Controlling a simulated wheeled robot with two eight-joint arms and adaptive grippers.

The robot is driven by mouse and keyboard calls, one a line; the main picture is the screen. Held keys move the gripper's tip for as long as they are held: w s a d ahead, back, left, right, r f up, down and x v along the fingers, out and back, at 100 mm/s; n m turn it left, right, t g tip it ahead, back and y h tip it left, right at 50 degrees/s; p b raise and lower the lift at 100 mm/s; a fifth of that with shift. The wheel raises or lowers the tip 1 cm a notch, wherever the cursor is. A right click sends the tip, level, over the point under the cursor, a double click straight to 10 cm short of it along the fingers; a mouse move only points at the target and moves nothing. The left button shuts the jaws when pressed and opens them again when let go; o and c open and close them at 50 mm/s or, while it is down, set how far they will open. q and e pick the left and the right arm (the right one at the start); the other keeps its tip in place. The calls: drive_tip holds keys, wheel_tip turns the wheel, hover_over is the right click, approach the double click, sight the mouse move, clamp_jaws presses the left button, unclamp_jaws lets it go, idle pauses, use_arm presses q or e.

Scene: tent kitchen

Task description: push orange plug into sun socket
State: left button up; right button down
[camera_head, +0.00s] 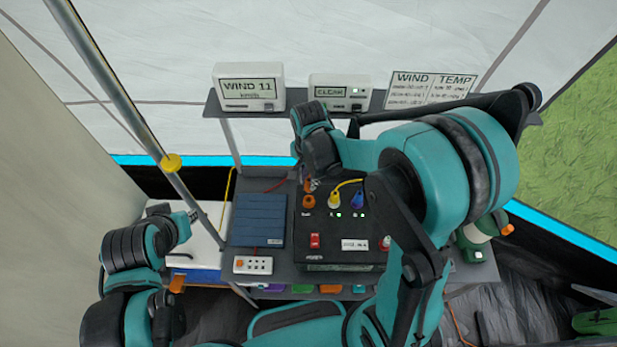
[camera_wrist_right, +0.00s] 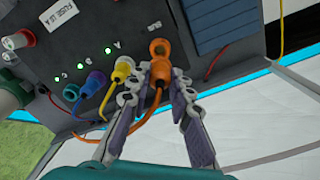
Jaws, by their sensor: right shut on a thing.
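The orange plug (camera_wrist_right: 162,72) is between the fingertips of my right gripper (camera_wrist_right: 164,80), which is shut on it. Its orange cable (camera_wrist_right: 150,118) hangs away between the fingers. The orange sun socket (camera_wrist_right: 157,47) is on the black box, directly in front of the plug; it also shows in the head view (camera_head: 308,201). The plug's front is very close to the socket or touching it; I cannot tell which. In the head view my right arm partly hides this spot. My left gripper (camera_head: 189,216) is at the left, away from the box; its fingers are unclear.
A yellow plug (camera_wrist_right: 122,70) and a blue plug (camera_wrist_right: 95,83) sit in sockets beside it, with green lights lit nearby. The black box (camera_head: 340,263) has a red switch (camera_head: 315,241). A dark blue panel (camera_head: 258,220) and a white power strip (camera_head: 253,265) lie left of it.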

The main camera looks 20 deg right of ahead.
drive_tip(key=shift+f+b, duration=1.55)
drive_tip(key=shift+f, duration=0.6)
drive_tip(key=shift+b, duration=0.3)
drive_tip(key=shift+f+b, duration=1.4)
drive_tip(key=shift+f, duration=0.1)
idle(0.4)
drive_tip(key=c, duration=1.3)
unclamp_jaws()
